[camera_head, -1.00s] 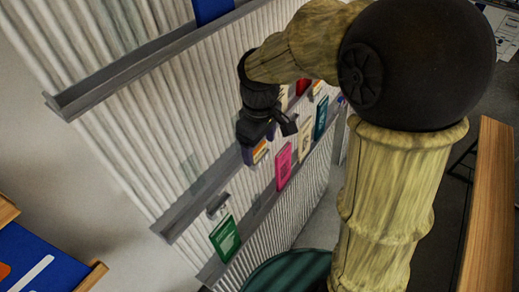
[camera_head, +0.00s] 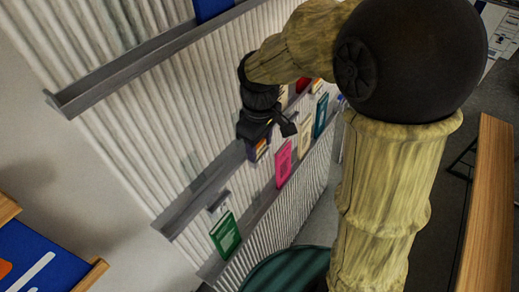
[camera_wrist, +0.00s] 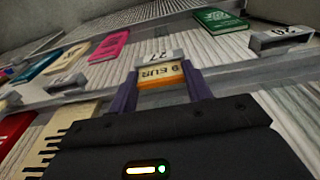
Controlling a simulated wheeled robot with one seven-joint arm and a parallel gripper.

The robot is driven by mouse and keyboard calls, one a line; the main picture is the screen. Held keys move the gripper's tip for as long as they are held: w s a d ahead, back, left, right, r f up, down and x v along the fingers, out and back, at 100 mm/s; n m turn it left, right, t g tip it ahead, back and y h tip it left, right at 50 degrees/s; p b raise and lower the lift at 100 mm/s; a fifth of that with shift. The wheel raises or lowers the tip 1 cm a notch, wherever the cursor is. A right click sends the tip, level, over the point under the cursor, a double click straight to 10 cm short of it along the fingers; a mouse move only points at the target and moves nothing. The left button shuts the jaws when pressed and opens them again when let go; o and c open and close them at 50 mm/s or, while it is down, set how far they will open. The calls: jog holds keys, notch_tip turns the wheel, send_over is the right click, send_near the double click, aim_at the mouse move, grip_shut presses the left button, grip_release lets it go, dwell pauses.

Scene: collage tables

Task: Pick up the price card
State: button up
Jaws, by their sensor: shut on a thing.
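The price card (camera_wrist: 160,74) is white with an orange band and reads "9 EUR", upside down in the wrist view. It sits between the two purple fingers of my gripper (camera_wrist: 161,90), which is shut on it. A grey holder (camera_wrist: 158,57) marked with a number is right behind the card; I cannot tell whether the card is clear of it. In the head view my gripper (camera_head: 258,150) is at the lower rail of the ribbed wall, and the card (camera_head: 262,147) shows as a small orange and white patch, partly hidden by the gripper.
A green book (camera_head: 225,237) and a pink book (camera_head: 284,164) stand on the lower ledge (camera_head: 212,270), with more books to the right. Another grey numbered holder (camera_wrist: 283,39) is beside the gripper. A wooden edge (camera_head: 490,200) is at the right, a blue surface (camera_head: 40,262) at lower left.

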aim_at(260, 145)
jog(key=shift+r, duration=0.1)
notch_tip(260, 145, up, 10)
jog(key=b, duration=0.1)
jog(key=shift+b, duration=0.4)
jog(key=shift+w+d, duration=0.1)
jog(key=shift+w, duration=0.05)
jog(key=shift+f, duration=0.2)
